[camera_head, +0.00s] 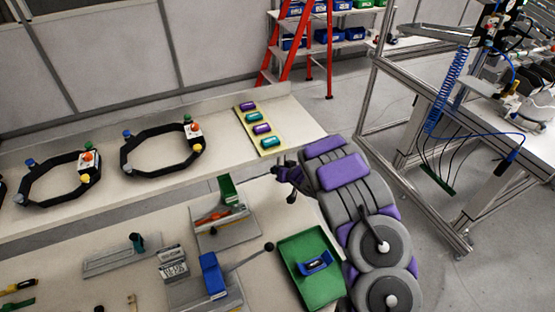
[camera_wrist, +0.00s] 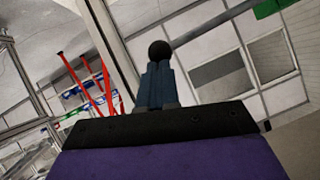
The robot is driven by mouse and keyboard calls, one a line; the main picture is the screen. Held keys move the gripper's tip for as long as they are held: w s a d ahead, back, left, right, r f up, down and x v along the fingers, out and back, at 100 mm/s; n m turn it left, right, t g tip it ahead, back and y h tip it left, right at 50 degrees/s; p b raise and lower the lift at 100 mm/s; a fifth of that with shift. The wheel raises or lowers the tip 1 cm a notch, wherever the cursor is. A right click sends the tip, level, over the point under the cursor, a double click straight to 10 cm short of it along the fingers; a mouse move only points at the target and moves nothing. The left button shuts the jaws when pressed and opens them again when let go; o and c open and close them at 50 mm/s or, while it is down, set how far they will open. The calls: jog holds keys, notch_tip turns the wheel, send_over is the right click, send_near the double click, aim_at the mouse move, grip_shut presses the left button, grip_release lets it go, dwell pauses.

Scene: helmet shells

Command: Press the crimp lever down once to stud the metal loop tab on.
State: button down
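The crimp lever (camera_head: 250,259) is a thin rod with a black ball knob (camera_head: 268,246). It slants up to the right from a grey press with a blue block (camera_head: 212,274) on the near bench. My gripper (camera_head: 284,172) is above and a little right of the knob, apart from it, pointing left. In the wrist view its blue-grey fingers (camera_wrist: 158,86) are together; a dark ball shows at their tips, and I cannot tell if it is part of them. I see nothing held. The metal loop tab is too small to make out.
A second press with a green block (camera_head: 227,190) stands behind. A green tray (camera_head: 308,296) with a blue piece is right of the lever. A metal frame (camera_head: 430,185) stands at right.

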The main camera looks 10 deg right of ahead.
jog(key=shift+m+y, duration=0.7)
notch_tip(320, 180, down, 6)
jog(key=p, duration=0.4)
jog(key=shift+d+r, duration=0.1)
